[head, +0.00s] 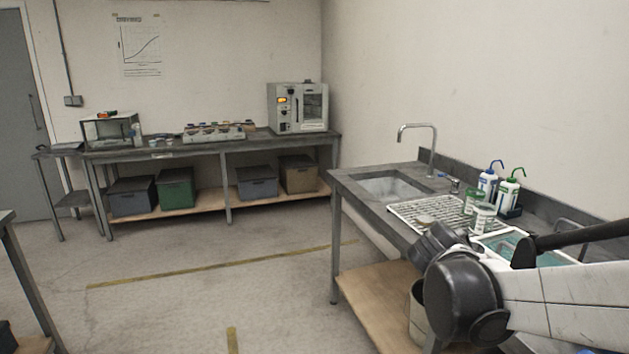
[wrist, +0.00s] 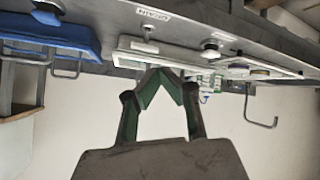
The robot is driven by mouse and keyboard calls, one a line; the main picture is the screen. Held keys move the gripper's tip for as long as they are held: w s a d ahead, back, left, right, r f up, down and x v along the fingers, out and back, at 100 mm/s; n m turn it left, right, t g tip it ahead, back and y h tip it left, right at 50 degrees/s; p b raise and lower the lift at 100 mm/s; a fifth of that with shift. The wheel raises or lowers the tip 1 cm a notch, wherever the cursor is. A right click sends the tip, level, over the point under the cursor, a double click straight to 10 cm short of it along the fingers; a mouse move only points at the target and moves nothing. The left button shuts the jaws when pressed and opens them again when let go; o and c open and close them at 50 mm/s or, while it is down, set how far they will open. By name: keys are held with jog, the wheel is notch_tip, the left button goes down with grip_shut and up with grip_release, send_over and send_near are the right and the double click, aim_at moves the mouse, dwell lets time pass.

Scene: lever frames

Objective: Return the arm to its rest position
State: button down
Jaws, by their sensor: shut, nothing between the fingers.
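My gripper (wrist: 165,72) shows in the wrist view with its two dark, green-lined fingers meeting at the tips. It is shut and nothing shows between the fingers. In the head view my white and dark arm (head: 545,298) reaches in from the lower right, in front of the sink bench. Its dark joints hide part of the bench edge. I cannot make out the fingertips in the head view.
The sink bench (head: 350,182) holds a white drying rack (head: 410,213), wash bottles (head: 508,192) and a tall tap (head: 434,150). In the wrist view a blue tray (wrist: 50,32) is at upper left. The floor (head: 210,300) at centre is clear.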

jog(key=s+a+n+t+y+p, duration=0.1)
jog(key=s+a+n+y, duration=0.7)
jog(key=s+a, duration=0.7)
jog(key=shift+s+a+f+t+y, duration=0.25)
jog(key=shift+s+y, duration=0.35)
jog(key=shift+s, duration=0.65)
